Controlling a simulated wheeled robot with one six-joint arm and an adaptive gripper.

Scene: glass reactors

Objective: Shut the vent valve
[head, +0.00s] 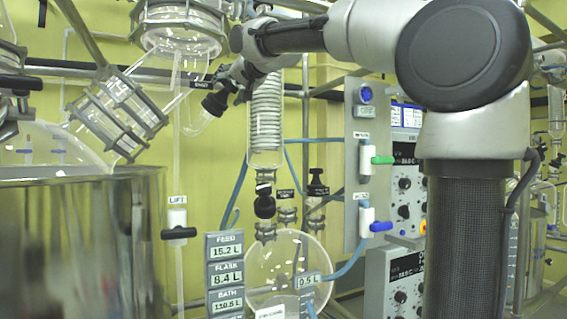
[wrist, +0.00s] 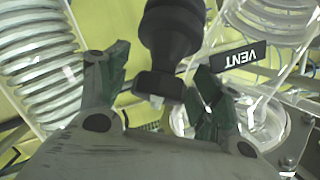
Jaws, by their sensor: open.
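The vent valve is a black ribbed knob (wrist: 172,38) in the wrist view, with a narrower black stem below it. A black label reading VENT (wrist: 238,57) is beside it on the right. My gripper (wrist: 160,72) is open, with one finger on each side of the knob's lower part; I cannot tell whether either finger touches it. In the head view, the black vent knob (head: 214,104) sits at the end of a slanted glass arm, just left of and below my gripper (head: 232,82). The small VENT label (head: 199,84) is above it.
A coiled glass condenser (head: 265,112) stands right beside my gripper. A clamped glass section (head: 118,112) is to the left, above a steel vessel (head: 85,240). A LIFT valve (head: 178,233), blue hoses and a control panel (head: 358,170) are lower and right.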

